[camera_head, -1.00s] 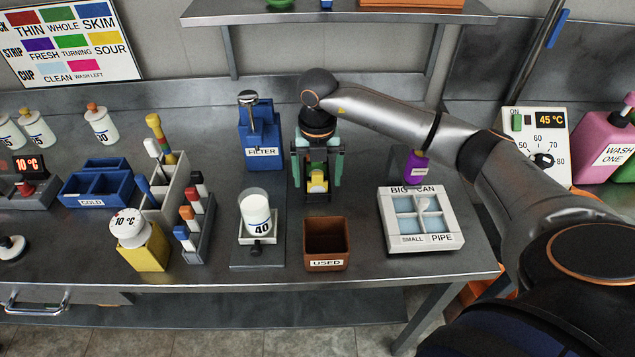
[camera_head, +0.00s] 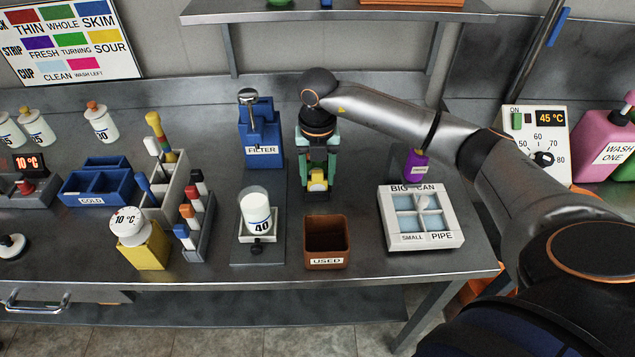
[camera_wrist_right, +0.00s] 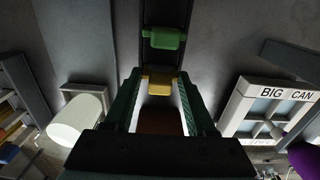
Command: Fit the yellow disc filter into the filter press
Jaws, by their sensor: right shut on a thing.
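The yellow disc filter (camera_head: 317,183) sits low between the fingers of my right gripper (camera_head: 317,177), which is shut on it. In the right wrist view the yellow piece (camera_wrist_right: 157,82) lies between the tips of the green fingers (camera_wrist_right: 158,90), over a dark narrow rack (camera_wrist_right: 165,15). I cannot tell whether it still touches the rack. The blue filter press (camera_head: 260,150), labelled FILTER, stands just left of the gripper, with its metal-topped handle (camera_head: 248,97) upright. My left gripper is not in view.
A green piece (camera_wrist_right: 163,38) sits on the same rack. The brown USED bin (camera_head: 326,258) is in front of the gripper. A white cup marked 40 (camera_head: 256,208) stands front left, and the BIG CAN tray (camera_head: 452,220) is to the right.

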